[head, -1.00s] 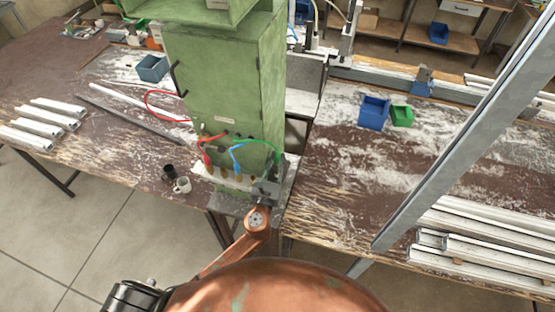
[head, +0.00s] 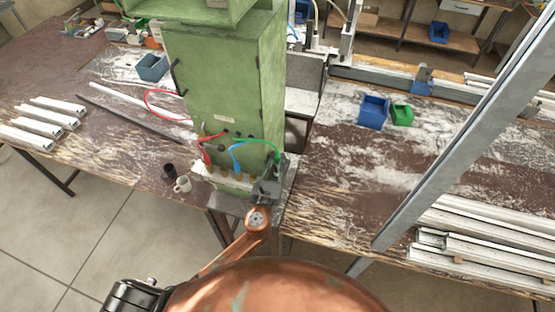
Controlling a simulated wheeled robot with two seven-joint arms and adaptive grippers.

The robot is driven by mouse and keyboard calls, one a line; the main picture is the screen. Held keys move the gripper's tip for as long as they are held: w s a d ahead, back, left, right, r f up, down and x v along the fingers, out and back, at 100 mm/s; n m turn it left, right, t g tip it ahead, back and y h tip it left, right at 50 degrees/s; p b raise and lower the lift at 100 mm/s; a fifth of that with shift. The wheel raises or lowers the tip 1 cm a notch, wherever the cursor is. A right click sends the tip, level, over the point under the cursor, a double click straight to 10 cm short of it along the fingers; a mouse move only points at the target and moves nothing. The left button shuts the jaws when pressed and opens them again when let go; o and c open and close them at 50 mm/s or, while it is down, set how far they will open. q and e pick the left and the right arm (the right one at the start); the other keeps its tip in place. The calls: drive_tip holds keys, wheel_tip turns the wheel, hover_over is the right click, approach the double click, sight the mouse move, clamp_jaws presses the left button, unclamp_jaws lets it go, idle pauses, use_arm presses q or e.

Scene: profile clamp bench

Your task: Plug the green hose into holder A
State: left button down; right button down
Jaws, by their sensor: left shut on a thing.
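The green hose (head: 256,141) arcs from the front of the green cabinet to the right, and its end drops to my left gripper (head: 271,183). My left gripper is shut on the hose end at the right end of a pale block (head: 218,174) at the cabinet's foot. The block carries several brownish holders; I cannot read which is A. The gripper hides the hose tip, so I cannot tell whether it sits in a holder. A red hose (head: 204,150) and a blue hose (head: 235,155) run down to the block. My right gripper is not in view.
The green cabinet (head: 222,90) rises behind the block. A black cup (head: 169,172) and a white mug (head: 182,184) stand to the left. Blue (head: 373,112) and green (head: 402,115) bins and metal profiles (head: 485,235) lie on the right bench. A slanting grey beam (head: 460,130) crosses the right side.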

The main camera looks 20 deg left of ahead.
sight(277, 165)
use_arm(q)
drive_tip(key=shift+f, duration=0.25)
idle(0.5)
drive_tip(key=shift+f, duration=0.35)
idle(0.3)
idle(0.4)
drive_tip(key=shift+f+b, duration=0.45)
drive_tip(key=shift+b, duration=0.1)
idle(0.6)
drive_tip(key=shift+f+b, duration=0.5)
drive_tip(key=shift+f, duration=0.1)
drive_tip(key=c, duration=1.8)
unclamp_jaws()
